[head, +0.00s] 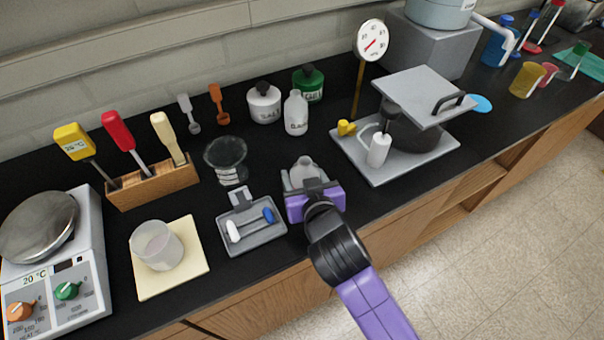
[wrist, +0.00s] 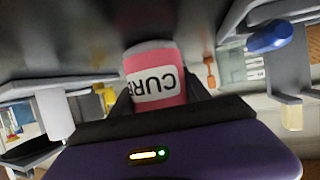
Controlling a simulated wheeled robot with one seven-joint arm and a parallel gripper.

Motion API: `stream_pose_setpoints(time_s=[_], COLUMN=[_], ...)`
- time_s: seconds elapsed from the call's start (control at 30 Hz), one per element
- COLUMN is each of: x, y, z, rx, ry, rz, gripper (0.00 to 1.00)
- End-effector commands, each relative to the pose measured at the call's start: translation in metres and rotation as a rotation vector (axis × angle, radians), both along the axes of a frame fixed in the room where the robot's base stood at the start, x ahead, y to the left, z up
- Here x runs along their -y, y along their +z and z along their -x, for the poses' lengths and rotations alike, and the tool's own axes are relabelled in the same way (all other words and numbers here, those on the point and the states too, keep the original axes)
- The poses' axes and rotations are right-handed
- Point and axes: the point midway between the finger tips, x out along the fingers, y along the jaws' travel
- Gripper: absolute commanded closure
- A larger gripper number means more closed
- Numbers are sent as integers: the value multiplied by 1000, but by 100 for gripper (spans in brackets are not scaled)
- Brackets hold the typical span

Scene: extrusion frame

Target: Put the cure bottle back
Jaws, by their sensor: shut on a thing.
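The cure bottle (wrist: 155,88) is pink with a white "CURE" label, which reads upside down in the wrist view. My gripper (head: 311,187) is shut on it, with a dark finger on either side. In the head view only the bottle's pale upper part (head: 303,172) shows above the purple gripper body; the rest is hidden. The gripper is near the bench's front edge, just right of a small grey tray. I cannot tell whether the bottle touches the bench.
A white bottle (head: 296,113), a salt jar (head: 264,104) and a green gel jar (head: 308,84) stand at the back. Dark bench behind the gripper is clear.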

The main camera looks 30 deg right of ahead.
Motion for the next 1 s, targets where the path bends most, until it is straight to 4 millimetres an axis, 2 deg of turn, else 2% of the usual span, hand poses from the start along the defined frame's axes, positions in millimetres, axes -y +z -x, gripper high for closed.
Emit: stream_pose_setpoints(time_s=[0.37,0.4,0.5,0.87,1.0], x=[0,0,0,0,-3], y=[-4,-3,-3,1,4], z=[0,0,0,0,13], rx=[1,1,0,1,1], ry=[0,0,0,0,0], rz=[0,0,0,0,0], gripper=[91,40,24,24,24])
